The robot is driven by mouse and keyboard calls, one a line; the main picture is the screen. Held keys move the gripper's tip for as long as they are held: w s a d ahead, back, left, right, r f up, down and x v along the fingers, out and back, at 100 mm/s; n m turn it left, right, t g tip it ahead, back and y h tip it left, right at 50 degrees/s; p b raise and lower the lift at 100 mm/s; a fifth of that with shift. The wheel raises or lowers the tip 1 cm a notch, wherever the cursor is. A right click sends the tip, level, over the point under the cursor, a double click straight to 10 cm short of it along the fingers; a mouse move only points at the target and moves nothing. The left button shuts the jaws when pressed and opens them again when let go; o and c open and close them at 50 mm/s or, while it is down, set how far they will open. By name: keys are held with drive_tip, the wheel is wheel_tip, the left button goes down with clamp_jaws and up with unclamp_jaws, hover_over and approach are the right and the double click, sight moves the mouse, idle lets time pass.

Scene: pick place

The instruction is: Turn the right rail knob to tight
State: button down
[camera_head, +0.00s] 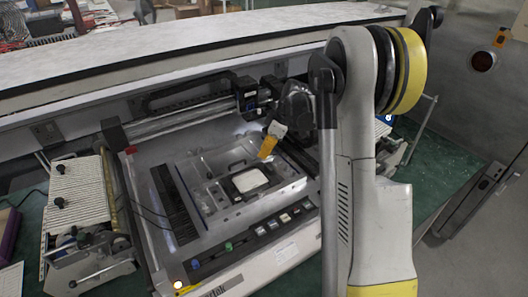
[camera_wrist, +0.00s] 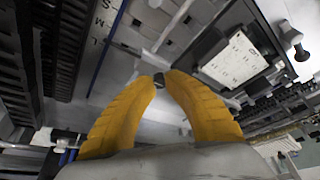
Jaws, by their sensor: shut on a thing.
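My gripper (camera_wrist: 160,77) has its two yellow fingers closed around a small dark knob (camera_wrist: 158,82), only part of which shows between the fingertips. In the head view my gripper (camera_head: 266,150) points down over the middle of the pick-and-place machine (camera_head: 268,262), just behind the white board (camera_head: 250,180). The knob is hidden there by the fingers. The wrist view also shows the white board (camera_wrist: 233,60) in its dark holder, to the right of the fingertips. I cannot tell how far the knob is turned.
A horizontal gantry (camera_head: 185,118) crosses the back of the machine, close behind my gripper. A ribbed feeder bank (camera_head: 78,195) stands at the left, and another is partly hidden behind my arm. In the wrist view a dark knob (camera_wrist: 301,52) stands at the right.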

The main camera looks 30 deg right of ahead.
drive_tip(key=shift+m, duration=0.4)
drive_tip(key=m+h, duration=0.1)
drive_tip(key=m, duration=0.1)
drive_tip(key=m+t+h, duration=0.1)
drive_tip(key=m, duration=0.2)
drive_tip(key=shift+s+a, duration=0.1)
drive_tip(key=shift+a, duration=0.05)
drive_tip(key=m+h, duration=0.1)
drive_tip(key=m, duration=0.2)
drive_tip(key=m+h, duration=0.1)
drive_tip(key=m, duration=0.1)
drive_tip(key=shift+a+m+t, duration=0.1)
drive_tip(key=shift+m+t, duration=0.2)
drive_tip(key=shift+m, duration=0.1)
drive_tip(key=m+h, duration=0.1)
drive_tip(key=m, duration=0.2)
drive_tip(key=m+g+h, duration=0.1)
drive_tip(key=m, duration=0.2)
drive_tip(key=shift+a, duration=0.1)
drive_tip(key=m+g, duration=0.1)
drive_tip(key=m, duration=0.2)
drive_tip(key=m+g+h, duration=0.1)
drive_tip(key=m, duration=0.2)
drive_tip(key=shift+h, duration=0.3)
drive_tip(key=c, duration=1.3)
unclamp_jaws()
drive_tip(key=shift+c, duration=0.2)
